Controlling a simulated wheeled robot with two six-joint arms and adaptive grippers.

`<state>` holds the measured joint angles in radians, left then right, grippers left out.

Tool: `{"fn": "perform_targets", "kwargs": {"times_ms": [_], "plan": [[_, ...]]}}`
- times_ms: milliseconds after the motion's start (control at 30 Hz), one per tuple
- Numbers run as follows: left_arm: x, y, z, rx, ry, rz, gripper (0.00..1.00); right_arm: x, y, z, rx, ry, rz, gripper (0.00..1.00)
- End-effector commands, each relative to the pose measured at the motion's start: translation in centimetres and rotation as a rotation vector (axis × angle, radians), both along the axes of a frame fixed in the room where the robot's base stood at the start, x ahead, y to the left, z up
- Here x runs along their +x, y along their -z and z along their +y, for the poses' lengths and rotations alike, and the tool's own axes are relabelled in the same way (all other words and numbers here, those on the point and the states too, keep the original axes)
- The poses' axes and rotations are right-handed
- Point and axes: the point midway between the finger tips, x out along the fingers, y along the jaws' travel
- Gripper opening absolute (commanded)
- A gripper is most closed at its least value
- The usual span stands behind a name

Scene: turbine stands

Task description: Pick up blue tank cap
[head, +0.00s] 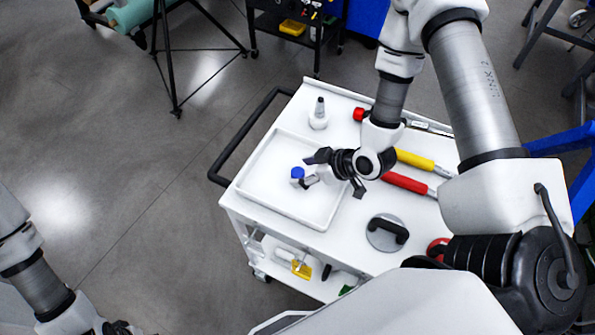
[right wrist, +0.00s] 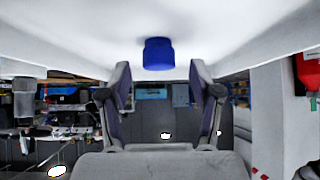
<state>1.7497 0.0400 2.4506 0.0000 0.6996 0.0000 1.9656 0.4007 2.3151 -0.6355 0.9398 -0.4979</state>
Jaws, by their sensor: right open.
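The blue tank cap (head: 297,173) stands in the shallow white tray (head: 250,202) on the cart top. It also shows in the right wrist view (right wrist: 158,54), beyond and between the fingertips. My right gripper (head: 313,168) reaches in low over the tray from the right, with its fingers spread on either side of the line to the cap. In the right wrist view the right gripper (right wrist: 160,80) is open and empty, with a gap to the cap. My left gripper (head: 118,328) is only partly in view at the bottom left; its jaws are cut off.
A yellow-handled tool (head: 415,160), a red-handled tool (head: 405,183) and a grey disc with a black handle (head: 386,234) lie to the right. The tray's left part is clear.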

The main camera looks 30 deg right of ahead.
Motion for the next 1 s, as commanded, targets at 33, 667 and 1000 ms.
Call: {"fn": "perform_targets", "kwargs": {"times_ms": [33,667,1000], "plan": [[0.0,-0.4,0.0,0.000,0.000,-0.001,0.50,0.4,0.6,0.5,-0.003,-0.006,0.000,0.64],[0.0,-0.4,0.0,0.000,0.000,-0.001,0.50,1.4,1.7,1.0,0.001,0.001,0.000,0.13],[0.0,-0.2,0.0,0.000,0.000,-0.001,0.50,1.4,1.3,1.0,0.001,0.001,-0.001,0.12]]}}
